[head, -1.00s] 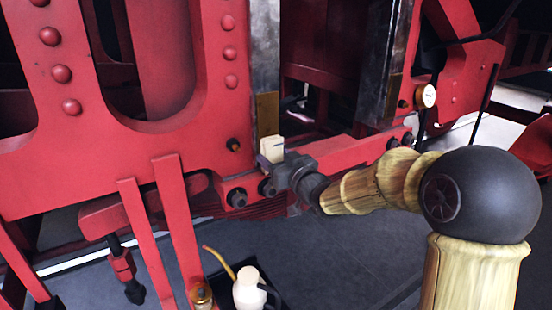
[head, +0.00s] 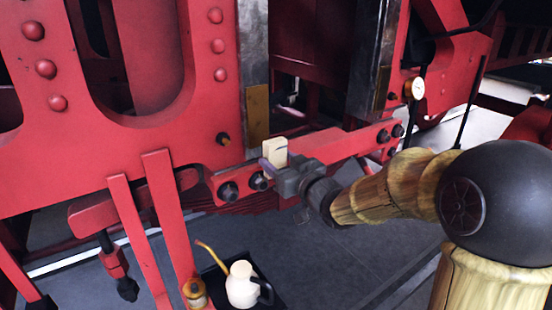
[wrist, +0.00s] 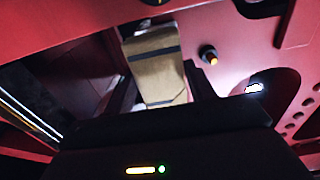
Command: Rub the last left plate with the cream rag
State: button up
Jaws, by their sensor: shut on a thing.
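My gripper (head: 280,180), dark grey, is shut on the cream rag (head: 274,152), a small pale block standing up from the jaws. A brownish brass-coloured plate (head: 257,115) is on the lower end of the left grey upright, up and to the left of the rag. In the head view the rag lies just below and right of this plate; whether they touch I cannot tell. In the wrist view a tan piece with dark bands (wrist: 160,80) shows between dark finger shapes; I cannot tell there where rag and plate part.
A red frame bar with dark bolts (head: 229,190) runs behind my gripper. A cream oil can (head: 242,285) stands on a dark tray below, beside red struts (head: 168,220).

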jog(key=shift+v, duration=1.45)
jog(key=shift+s, duration=0.1)
